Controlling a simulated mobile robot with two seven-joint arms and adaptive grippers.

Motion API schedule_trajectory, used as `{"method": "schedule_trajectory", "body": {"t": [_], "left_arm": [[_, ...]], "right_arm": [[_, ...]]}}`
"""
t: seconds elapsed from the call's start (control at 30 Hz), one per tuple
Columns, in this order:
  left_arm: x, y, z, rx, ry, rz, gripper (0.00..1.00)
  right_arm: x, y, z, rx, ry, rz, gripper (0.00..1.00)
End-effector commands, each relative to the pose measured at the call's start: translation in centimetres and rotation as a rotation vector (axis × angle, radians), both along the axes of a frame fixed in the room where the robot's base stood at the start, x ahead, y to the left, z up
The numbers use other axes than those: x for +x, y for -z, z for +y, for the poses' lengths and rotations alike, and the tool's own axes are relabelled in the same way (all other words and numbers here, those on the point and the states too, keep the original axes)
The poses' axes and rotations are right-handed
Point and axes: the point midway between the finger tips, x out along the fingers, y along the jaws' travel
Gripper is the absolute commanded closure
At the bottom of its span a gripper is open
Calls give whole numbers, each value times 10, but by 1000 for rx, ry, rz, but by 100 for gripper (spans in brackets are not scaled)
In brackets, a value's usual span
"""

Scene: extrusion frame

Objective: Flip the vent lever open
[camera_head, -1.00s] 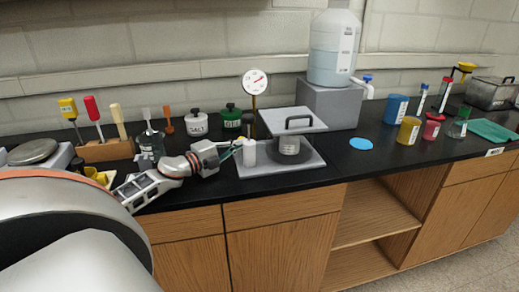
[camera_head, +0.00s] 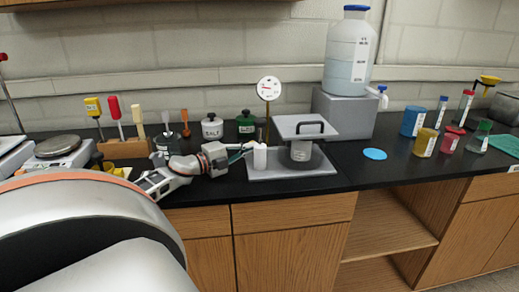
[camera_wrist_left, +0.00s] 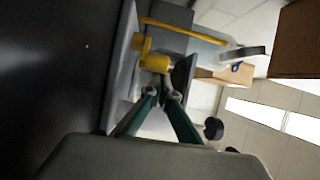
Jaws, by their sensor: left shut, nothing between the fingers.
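The vacuum chamber stand is a grey base plate (camera_head: 318,166) with a raised square lid (camera_head: 290,123) bearing a black handle, over a clear jar (camera_head: 301,150). A round gauge (camera_head: 269,88) on a brass stem stands behind its left side. A white cylinder (camera_head: 260,157) stands at the plate's left. In the left wrist view, a yellow brass fitting (camera_wrist_left: 155,62) and a dark flat piece (camera_wrist_left: 182,72), possibly the vent lever, lie just past my left gripper (camera_wrist_left: 163,92). The gripper is shut and empty; contact is unclear. It also shows left of the white cylinder (camera_head: 245,153). My right gripper is out of view.
A salt jar (camera_head: 212,127) and a green-lidded jar (camera_head: 246,125) stand behind my gripper. A large carboy (camera_head: 347,55) sits on a grey block (camera_head: 340,115) at the back right. A blue disc (camera_head: 375,154) lies on mostly clear black bench right of the plate.

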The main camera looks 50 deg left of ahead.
Motion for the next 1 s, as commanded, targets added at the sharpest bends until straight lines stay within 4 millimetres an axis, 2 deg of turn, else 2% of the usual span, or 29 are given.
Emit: {"method": "schedule_trajectory", "body": {"t": [0.17, 0.6, 0.8, 1.0], "left_arm": [[0, -11, 0, 5, 0, 0, 100], [0, -84, 0, 4, 1, 2, 100], [0, -98, 0, 0, 0, 1, 100], [0, -100, 0, -1, 0, 0, 100]], "right_arm": [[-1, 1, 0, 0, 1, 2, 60], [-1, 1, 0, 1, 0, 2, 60], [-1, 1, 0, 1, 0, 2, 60], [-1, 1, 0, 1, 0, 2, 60]]}}
